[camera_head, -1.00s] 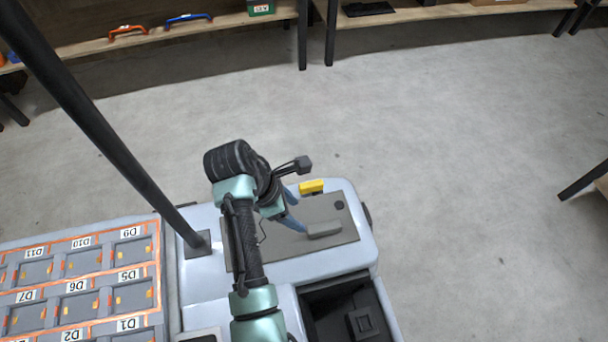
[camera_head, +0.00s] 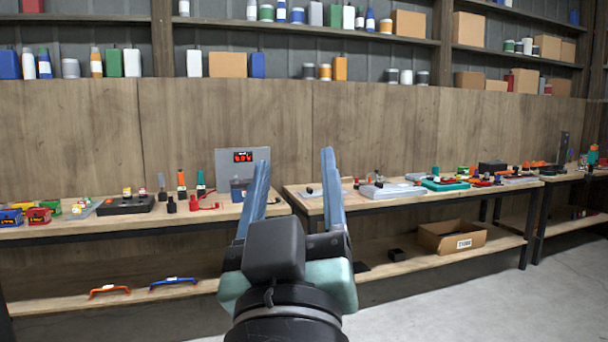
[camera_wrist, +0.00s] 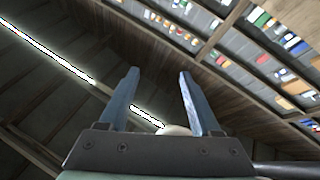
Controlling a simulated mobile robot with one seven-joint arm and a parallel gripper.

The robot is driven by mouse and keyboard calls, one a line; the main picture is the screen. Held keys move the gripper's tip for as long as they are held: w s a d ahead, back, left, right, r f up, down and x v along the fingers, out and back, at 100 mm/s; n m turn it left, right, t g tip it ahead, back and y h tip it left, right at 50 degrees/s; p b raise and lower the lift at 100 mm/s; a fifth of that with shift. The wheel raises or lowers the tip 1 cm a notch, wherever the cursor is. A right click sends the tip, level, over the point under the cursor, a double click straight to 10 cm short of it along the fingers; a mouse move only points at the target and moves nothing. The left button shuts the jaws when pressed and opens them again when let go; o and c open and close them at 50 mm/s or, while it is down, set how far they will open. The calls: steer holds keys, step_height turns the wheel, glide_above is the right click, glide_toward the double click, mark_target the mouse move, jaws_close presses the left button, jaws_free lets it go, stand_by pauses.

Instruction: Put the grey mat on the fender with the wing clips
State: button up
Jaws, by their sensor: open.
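My gripper (camera_head: 295,158) is open and empty, raised in front of the benches in the head view, with its blue fingers pointing up. In the wrist view my gripper (camera_wrist: 159,74) shows nothing between its fingers except the distant ceiling and a lit lamp strip. I cannot make out the grey mat, the fender or the wing clips for certain. A flat light grey item (camera_head: 392,191) lies on the right bench, too small to identify.
A left bench (camera_head: 130,222) carries small parts and a grey display box (camera_head: 226,165). A right bench (camera_head: 440,204) carries several trays and tools. A cardboard box (camera_head: 452,237) and two handles sit on lower shelves. Open floor (camera_head: 450,310) lies at the lower right.

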steer(key=s+r+m+t, duration=0.2)
steer(key=s+r+t, duration=0.1)
steer(key=s+r, duration=0.4)
steer(key=shift+s+d+m+t, duration=0.3)
steer(key=shift+s+d+m, duration=0.15)
steer(key=shift+s, duration=0.35)
steer(key=shift+r, duration=0.1)
